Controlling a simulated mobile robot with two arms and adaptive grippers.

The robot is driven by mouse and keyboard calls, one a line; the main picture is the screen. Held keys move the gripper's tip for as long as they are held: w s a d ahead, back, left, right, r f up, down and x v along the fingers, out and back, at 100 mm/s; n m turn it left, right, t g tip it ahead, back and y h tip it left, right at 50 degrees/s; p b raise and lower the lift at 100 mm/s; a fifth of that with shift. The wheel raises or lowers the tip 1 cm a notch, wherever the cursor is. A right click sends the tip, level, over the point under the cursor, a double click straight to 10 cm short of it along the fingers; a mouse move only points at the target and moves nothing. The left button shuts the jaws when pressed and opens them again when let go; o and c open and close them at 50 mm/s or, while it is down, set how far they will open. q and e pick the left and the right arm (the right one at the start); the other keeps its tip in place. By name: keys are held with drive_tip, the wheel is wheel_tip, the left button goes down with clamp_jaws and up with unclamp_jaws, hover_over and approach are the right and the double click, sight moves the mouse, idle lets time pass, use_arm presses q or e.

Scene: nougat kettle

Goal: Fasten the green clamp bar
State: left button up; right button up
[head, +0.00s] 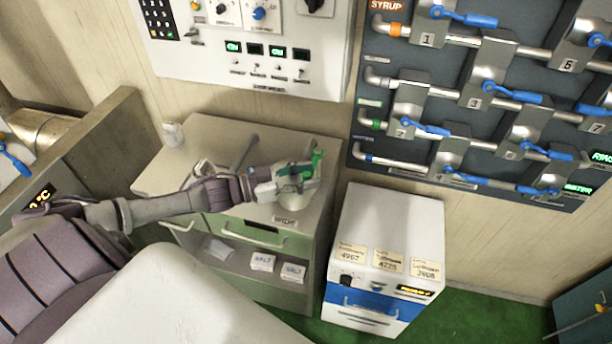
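A small bright green part (317,160), which looks like the green clamp bar, stands up at the right rear of the beige cabinet top. Below it is a pale, rounded, pot-like body (294,199), partly covered by my gripper. My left gripper (290,178) reaches in from the left over the cabinet and is right at the green part, overlapping it in the picture. The fingers are small and partly hidden, so I cannot tell whether they touch or hold it, or whether the bar is latched. My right gripper is not in view.
The beige cabinet top (160,178) also bears a white cup (172,134) and a grey rod (244,152). A white-and-blue unit (390,226) with labels stands to the right. A valve panel (375,98) and a control panel (310,78) hang on the wall behind.

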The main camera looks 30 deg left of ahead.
use_arm(q)
drive_tip(key=shift+r, duration=0.15)
wheel_tip(320, 180, up, 10)
drive_tip(key=shift+f, duration=0.2)
idle(0.4)
idle(0.4)
